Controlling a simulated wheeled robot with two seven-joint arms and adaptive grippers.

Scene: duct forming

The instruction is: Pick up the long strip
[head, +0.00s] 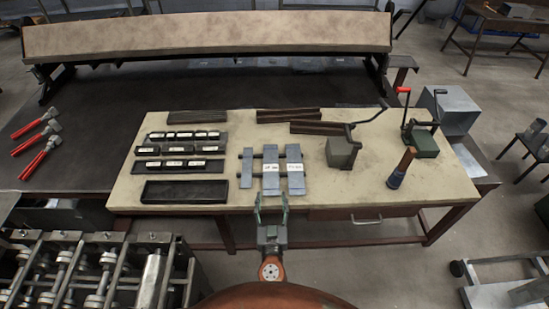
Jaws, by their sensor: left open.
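Three flat grey metal strips lie side by side on the tan worktable (340,195): a narrow left strip (246,172), a middle strip (270,180) and a wider right strip (295,182). The middle and right ones carry white labels, too small to read. The middle and right strips look longer than the left one. Dark bars show between the strips. My left gripper (271,202) is open, its two fingers pointing at the near end of the middle strip, with nothing seen between them. I cannot tell its height above the table. My right gripper is not in view.
A dark empty tray (185,191) and rows of labelled black blocks (180,150) are on the left. Dark angled bars (288,115) lie behind. A roller machine (95,270) is front left.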

